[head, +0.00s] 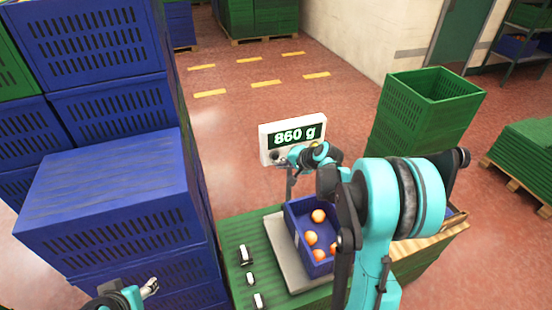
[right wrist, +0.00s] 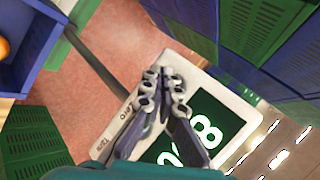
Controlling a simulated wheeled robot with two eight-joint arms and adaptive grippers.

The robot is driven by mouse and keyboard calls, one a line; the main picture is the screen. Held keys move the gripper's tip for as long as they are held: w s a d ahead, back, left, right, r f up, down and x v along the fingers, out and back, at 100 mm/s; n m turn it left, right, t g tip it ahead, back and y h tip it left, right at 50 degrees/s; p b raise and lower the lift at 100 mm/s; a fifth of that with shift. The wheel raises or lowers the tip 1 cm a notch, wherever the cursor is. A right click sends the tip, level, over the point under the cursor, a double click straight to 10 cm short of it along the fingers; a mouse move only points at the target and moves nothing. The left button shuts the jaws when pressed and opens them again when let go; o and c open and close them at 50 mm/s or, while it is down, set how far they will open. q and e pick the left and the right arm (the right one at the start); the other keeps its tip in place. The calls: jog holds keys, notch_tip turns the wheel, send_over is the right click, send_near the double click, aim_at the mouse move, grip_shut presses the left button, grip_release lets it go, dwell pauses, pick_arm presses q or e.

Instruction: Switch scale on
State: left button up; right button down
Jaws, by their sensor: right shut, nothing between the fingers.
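The scale display (head: 293,140) is a white box on a post, and its dark green screen reads 860 g. The scale's pale platform (head: 277,235) bears a small blue crate (head: 295,222) with several oranges (head: 311,238). My right gripper (head: 283,158) is shut and empty at the lower left of the display. In the right wrist view, my right gripper (right wrist: 165,75) is in front of the display (right wrist: 232,103) and covers part of it; whether it touches is unclear. Small lettering shows beside the fingers. My left gripper (head: 151,286) is at the lower left, its finger opening unclear.
The scale stands on a green crate stack (head: 235,228), with several small white-and-black items (head: 245,255) at left. Tall blue crates (head: 110,190) stand close on the left. A green crate (head: 425,110) stands behind at right. Open red floor lies beyond the display.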

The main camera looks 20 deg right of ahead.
jog(key=s, duration=0.5)
jog(key=shift+a, duration=0.15)
dwell(0.8)
jog(key=s+a+r+n+g+h, duration=0.1)
jog(key=s+a+r+n, duration=0.2)
jog(key=s+a, duration=0.25)
jog(key=s+a+r+n+g+h, duration=0.1)
jog(key=s+a+r+n, duration=0.25)
jog(key=s, duration=0.35)
jog(key=s+a+f+n+h, duration=0.1)
jog(key=s+a+n, duration=0.2)
jog(key=s, duration=0.9)
jog(key=shift+a+f+n, duration=0.2)
jog(key=shift+n, duration=0.85)
